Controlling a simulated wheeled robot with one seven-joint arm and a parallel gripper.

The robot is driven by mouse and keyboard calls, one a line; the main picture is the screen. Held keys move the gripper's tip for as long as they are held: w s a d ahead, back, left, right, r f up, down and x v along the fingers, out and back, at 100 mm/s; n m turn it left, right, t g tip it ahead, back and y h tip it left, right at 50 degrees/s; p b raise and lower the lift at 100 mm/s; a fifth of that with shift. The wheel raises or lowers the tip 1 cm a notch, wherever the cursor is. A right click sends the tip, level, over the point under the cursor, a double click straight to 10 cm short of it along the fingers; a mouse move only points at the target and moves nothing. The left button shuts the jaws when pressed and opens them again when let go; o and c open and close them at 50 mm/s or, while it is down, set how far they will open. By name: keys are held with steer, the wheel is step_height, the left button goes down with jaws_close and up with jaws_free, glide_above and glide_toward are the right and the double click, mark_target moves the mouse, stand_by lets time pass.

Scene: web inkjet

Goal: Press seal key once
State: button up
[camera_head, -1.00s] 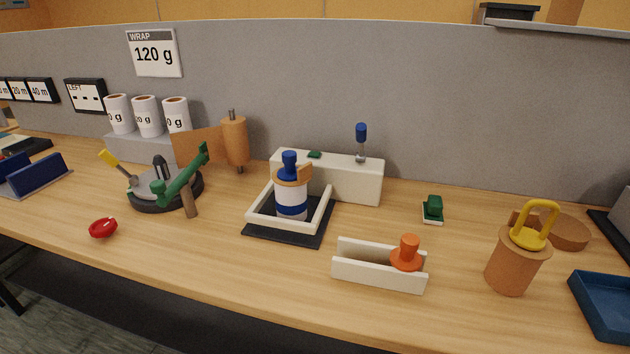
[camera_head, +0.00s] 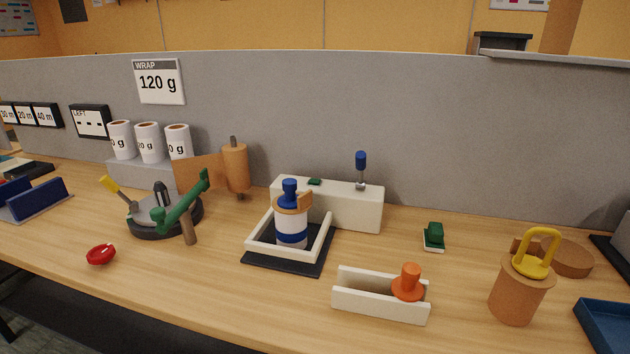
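No label reading "seal" is legible, so I cannot tell for sure which part is the seal key. A small dark green key (camera_head: 314,181) lies on top of the white box (camera_head: 345,205) at the back middle. A blue-topped lever (camera_head: 361,170) stands upright on the same box. A separate green button on a white base (camera_head: 434,237) sits on the table to the right. A blue and white canister (camera_head: 291,225) with a blue knob stands in a white frame in front of the box. My gripper is not in view.
A white holder (camera_head: 365,299) with an orange knob (camera_head: 409,284) is at the front middle. A brown pot with a yellow handle (camera_head: 520,285) stands right, near a blue tray (camera_head: 607,325). Table between is clear.

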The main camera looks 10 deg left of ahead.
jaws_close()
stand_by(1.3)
